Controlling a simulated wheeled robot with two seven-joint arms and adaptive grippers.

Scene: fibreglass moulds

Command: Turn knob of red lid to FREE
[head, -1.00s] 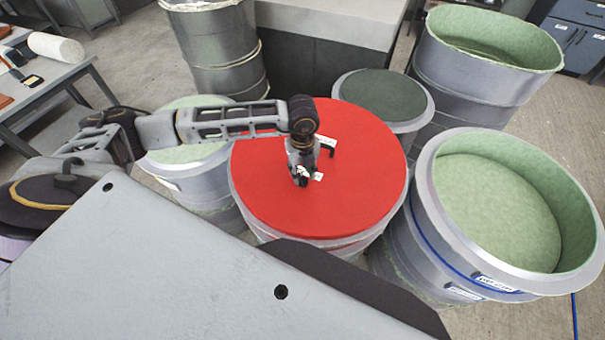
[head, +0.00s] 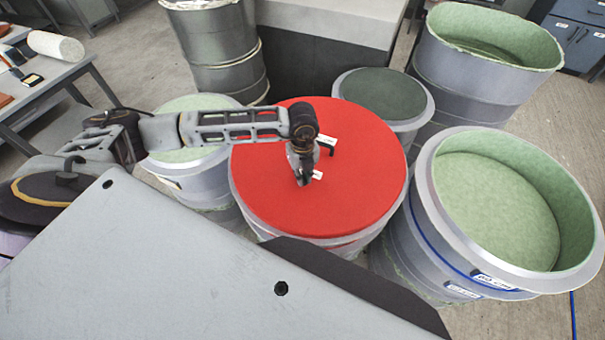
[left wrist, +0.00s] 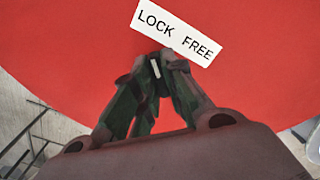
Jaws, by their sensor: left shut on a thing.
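The red lid (head: 255,190) lies flat on a grey round mould in the middle of the head view. My left gripper (head: 303,180) reaches straight down onto it. In the left wrist view its fingertips (left wrist: 157,62) are shut on the small knob, which they mostly hide. A short white mark (left wrist: 155,69) shows between the fingers, pointing roughly up toward the label. The white label (left wrist: 178,32) reads LOCK on its left and FREE on its right. My right gripper is not in view.
Open green-lined moulds (head: 497,210) stand at the right, a dark-topped one (head: 385,98) behind. A table (head: 55,77) with tools is at the far left.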

